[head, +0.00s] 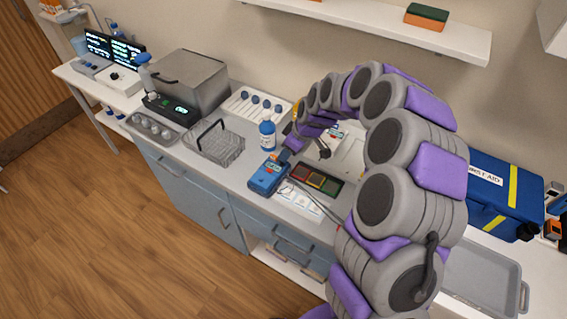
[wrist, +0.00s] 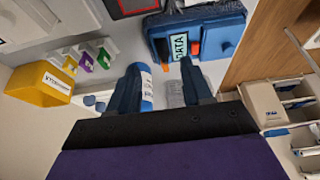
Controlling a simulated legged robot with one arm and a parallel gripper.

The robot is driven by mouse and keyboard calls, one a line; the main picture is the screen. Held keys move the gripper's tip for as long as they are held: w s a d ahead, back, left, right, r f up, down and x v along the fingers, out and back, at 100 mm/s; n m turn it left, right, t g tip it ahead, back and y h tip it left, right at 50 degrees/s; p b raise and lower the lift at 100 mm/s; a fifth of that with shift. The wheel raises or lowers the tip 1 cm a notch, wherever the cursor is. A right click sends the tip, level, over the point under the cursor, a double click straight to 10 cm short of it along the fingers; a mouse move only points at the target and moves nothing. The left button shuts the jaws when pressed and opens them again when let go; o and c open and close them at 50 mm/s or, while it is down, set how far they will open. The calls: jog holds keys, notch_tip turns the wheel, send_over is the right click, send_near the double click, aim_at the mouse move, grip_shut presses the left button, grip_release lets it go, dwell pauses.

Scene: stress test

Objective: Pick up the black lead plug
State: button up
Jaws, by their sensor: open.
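The blue handheld meter (head: 268,176) lies on the counter near its front edge in the head view. A blue device marked DATA (wrist: 180,42), which looks like the same meter, is at the top of the wrist view. It has an orange part and a dark-and-red part on its near side. I cannot tell for sure whether either is the black lead plug. My gripper (wrist: 158,70) is open, its two dark blue fingers apart, with nothing seen held between them. In the head view my gripper (head: 286,155) is close above the meter.
A blue-labelled bottle (head: 267,135) stands behind the meter; a wire basket (head: 214,147) is to its left. A yellow bin (wrist: 40,84) is left in the wrist view. A blue first-aid bag (head: 496,190) is far right.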

aim_at(282, 163)
jog(key=x, duration=0.2)
jog(key=a+b+x, duration=0.1)
jog(key=x, duration=0.2)
jog(key=shift+s, duration=0.2)
jog(key=shift+f, duration=0.1)
jog(key=shift+d, duration=0.45)
jog(key=shift+c, duration=0.6)
jog(key=shift+a, duration=0.4)
jog(key=c, duration=0.8)
jog(key=shift+d, duration=0.15)
